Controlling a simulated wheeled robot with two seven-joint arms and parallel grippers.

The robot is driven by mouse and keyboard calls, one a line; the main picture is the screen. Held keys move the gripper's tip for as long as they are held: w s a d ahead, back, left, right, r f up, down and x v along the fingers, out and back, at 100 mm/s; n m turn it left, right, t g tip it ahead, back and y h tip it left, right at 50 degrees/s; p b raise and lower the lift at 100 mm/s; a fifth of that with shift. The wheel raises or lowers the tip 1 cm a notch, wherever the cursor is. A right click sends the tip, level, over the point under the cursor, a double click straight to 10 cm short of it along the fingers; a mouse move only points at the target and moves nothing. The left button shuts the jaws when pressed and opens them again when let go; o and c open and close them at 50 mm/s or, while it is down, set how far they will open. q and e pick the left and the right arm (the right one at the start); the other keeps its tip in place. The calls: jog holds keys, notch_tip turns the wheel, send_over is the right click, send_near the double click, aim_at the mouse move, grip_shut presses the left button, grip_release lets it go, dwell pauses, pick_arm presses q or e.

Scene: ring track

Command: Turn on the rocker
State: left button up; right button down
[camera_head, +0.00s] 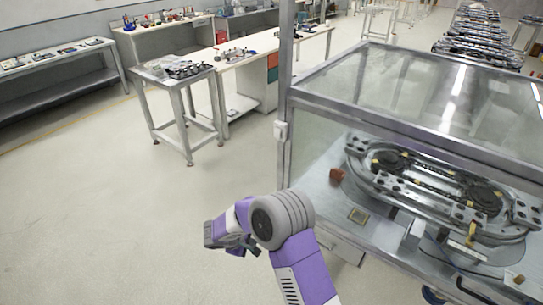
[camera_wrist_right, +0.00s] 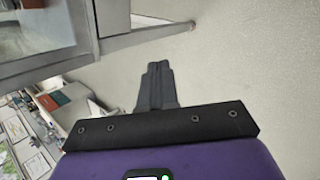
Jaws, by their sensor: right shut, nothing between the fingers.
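A small white switch box, which looks like the rocker (camera_head: 281,130), is fixed to the metal corner post of the glass-covered enclosure (camera_head: 287,80). Whether it is on or off is too small to tell. My right gripper (camera_head: 212,238) is in front of the enclosure, lower and to the left of the switch box, and apart from it. In the right wrist view its dark fingers (camera_wrist_right: 157,70) are together with nothing between them. The switch box cannot be made out in that view. My left gripper is not in view.
The enclosure holds an oval ring track (camera_head: 440,190) on a metal table, with a small reddish-brown block (camera_head: 337,175) near it. A small metal table (camera_head: 178,78) with parts stands back left, beside workbenches. The floor (camera_head: 90,215) at left is clear.

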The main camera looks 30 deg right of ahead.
aim_at(277, 137)
pick_arm(q)
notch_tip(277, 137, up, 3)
jog(key=shift+p, duration=1.1)
pick_arm(e)
jog(key=w+d+r+m+t+h, duration=0.1)
jog(key=w+r+h, duration=0.2)
jog(key=r, duration=0.6)
jog(key=w+d+r+m+t+h, duration=0.1)
jog(key=w+r+t+h, duration=0.1)
jog(key=r, duration=0.8)
jog(key=w+d+r+m+t+h, duration=0.1)
jog(key=w+r+h, duration=0.2)
jog(key=r, duration=0.7)
jog(key=shift+w+d+h, duration=0.4)
jog(key=shift+w, duration=0.35)
jog(key=shift+d, duration=0.1)
jog(key=shift+t, duration=0.3)
jog(key=p+x, duration=0.1)
jog(key=x, duration=1.3)
jog(key=shift+f, duration=0.15)
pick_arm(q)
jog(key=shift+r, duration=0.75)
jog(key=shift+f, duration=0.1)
